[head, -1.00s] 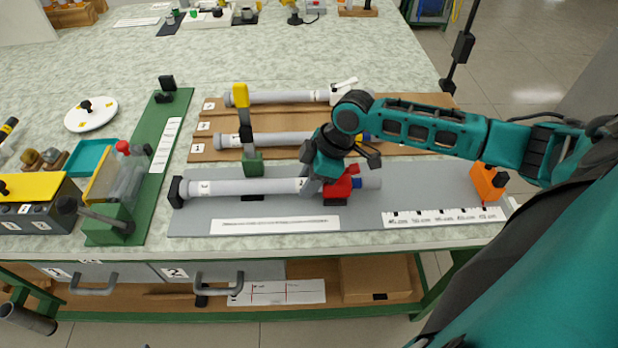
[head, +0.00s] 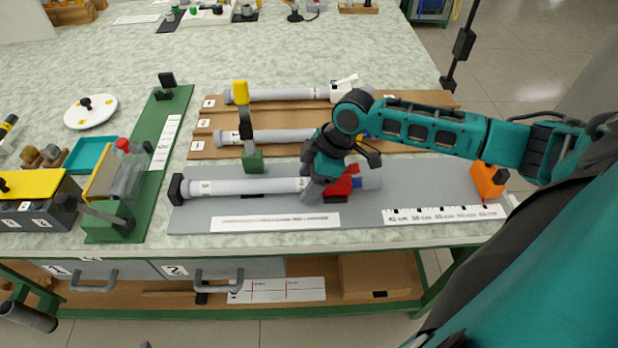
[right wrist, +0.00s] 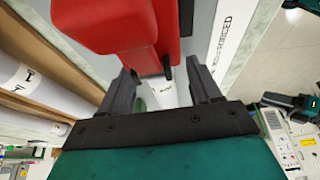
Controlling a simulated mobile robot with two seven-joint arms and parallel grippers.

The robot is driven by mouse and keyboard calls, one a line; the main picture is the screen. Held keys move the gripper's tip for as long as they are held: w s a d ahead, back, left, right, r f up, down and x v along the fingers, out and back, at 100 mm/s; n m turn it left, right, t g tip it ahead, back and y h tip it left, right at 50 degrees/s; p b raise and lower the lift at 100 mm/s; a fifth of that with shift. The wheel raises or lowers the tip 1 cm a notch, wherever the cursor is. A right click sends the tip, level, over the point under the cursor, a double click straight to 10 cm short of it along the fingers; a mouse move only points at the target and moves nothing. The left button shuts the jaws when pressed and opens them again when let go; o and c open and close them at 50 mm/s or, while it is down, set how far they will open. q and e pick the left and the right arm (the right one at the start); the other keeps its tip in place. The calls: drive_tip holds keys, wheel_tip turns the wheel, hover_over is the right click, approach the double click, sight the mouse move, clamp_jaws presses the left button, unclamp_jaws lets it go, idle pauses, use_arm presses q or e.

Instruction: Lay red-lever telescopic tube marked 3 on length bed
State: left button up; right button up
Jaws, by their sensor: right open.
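The red-lever tube, a light grey telescopic tube (head: 245,187), lies lengthwise on the grey length bed (head: 420,190), its left end close to the black end stop (head: 176,190). Its red lever (head: 342,184) shows beside my gripper and fills the top of the right wrist view (right wrist: 120,25). A small label on the tube is too small to read. My right gripper (head: 312,192) is open at the tube, just left of the lever. In the right wrist view its two fingers (right wrist: 165,92) stand apart, with a pale surface between them. My left gripper is out of view.
Behind the bed, a brown rack (head: 420,98) holds two more grey tubes, one with a white lever (head: 345,88). An orange block (head: 488,180) is at the bed's right end. A green fixture (head: 170,115) stands left.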

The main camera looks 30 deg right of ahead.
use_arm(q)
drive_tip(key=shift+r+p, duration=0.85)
use_arm(e)
drive_tip(key=v, duration=1.2)
drive_tip(key=shift+s+r, duration=0.1)
drive_tip(key=shift+r, duration=0.3)
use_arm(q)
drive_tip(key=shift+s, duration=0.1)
